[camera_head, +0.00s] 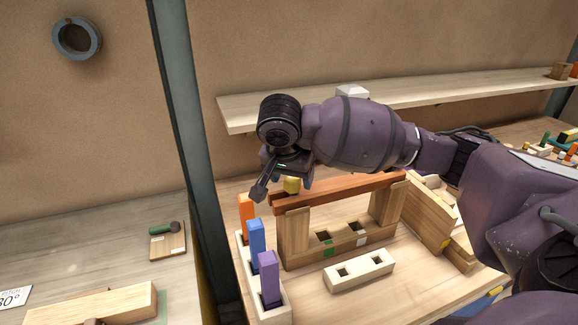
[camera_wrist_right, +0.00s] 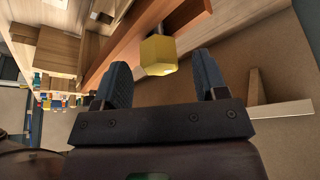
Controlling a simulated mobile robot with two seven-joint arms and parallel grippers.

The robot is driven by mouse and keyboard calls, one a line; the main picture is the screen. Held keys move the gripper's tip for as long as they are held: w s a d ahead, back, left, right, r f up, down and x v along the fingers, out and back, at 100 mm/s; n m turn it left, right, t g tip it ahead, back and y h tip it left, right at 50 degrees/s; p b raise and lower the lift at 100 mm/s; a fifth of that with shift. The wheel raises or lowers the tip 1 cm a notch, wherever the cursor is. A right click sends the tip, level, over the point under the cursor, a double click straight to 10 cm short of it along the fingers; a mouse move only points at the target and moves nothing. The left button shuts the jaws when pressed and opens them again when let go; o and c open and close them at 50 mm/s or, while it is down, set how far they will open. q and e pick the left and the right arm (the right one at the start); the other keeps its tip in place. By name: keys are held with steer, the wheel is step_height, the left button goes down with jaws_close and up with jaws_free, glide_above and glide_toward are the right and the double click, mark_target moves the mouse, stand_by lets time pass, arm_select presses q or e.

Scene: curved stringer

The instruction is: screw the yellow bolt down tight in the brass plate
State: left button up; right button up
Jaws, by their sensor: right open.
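The yellow bolt (camera_head: 291,184) has a blocky head and stands at the left end of a reddish-brown beam (camera_head: 345,188). In the right wrist view the bolt (camera_wrist_right: 158,56) is in front of the fingers, its near end about level with the fingertips, with gaps on both sides. My right gripper (camera_head: 268,180) is at the bolt; in the wrist view its two dark fingers (camera_wrist_right: 163,66) are spread and hold nothing. A brownish-gold piece (camera_wrist_right: 188,14) shows behind the bolt; I cannot tell whether it is the brass plate. My left gripper is out of view.
The beam rests on a wooden frame (camera_head: 294,237). Orange (camera_head: 246,212), blue (camera_head: 256,242) and purple (camera_head: 268,280) blocks stand in a white holder to the left. A white two-hole block (camera_head: 358,271) lies in front. A shelf (camera_head: 440,92) runs behind my arm.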

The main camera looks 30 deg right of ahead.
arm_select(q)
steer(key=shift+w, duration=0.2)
arm_select(e)
steer(key=shift+x, duration=1)
steer(key=shift+c, duration=0.5)
